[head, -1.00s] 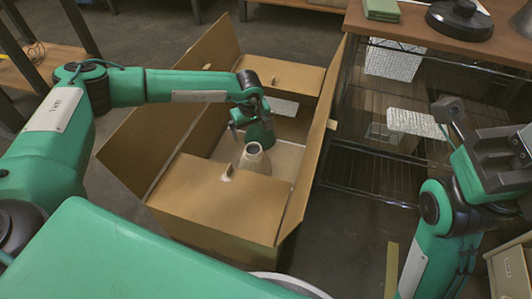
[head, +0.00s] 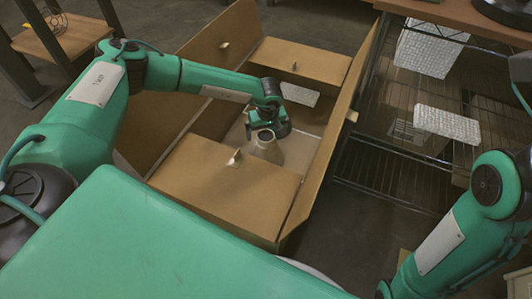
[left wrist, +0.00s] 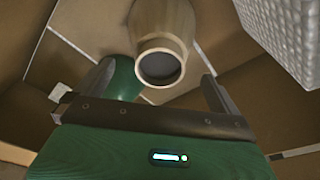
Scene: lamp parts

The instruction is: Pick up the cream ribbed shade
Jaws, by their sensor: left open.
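The cream shade (head: 267,150) stands inside the open cardboard box in the head view, its narrow round opening facing up. It also shows in the left wrist view (left wrist: 163,24), with its dark opening pointing toward my palm. My left gripper (head: 268,128) reaches down into the box right at the shade's far side. In the left wrist view the left gripper (left wrist: 158,88) has its fingers spread wide, with the shade's opening between and just beyond them. I cannot tell whether a finger touches it. Of my right arm only links show at the right; its fingers are out of view.
The box (head: 215,192) has raised flaps around the shade and my left forearm. A white textured block (head: 299,94) lies in the box's far part, also close at upper right in the wrist view (left wrist: 288,35). A wire rack (head: 385,170) with white blocks stands right of the box.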

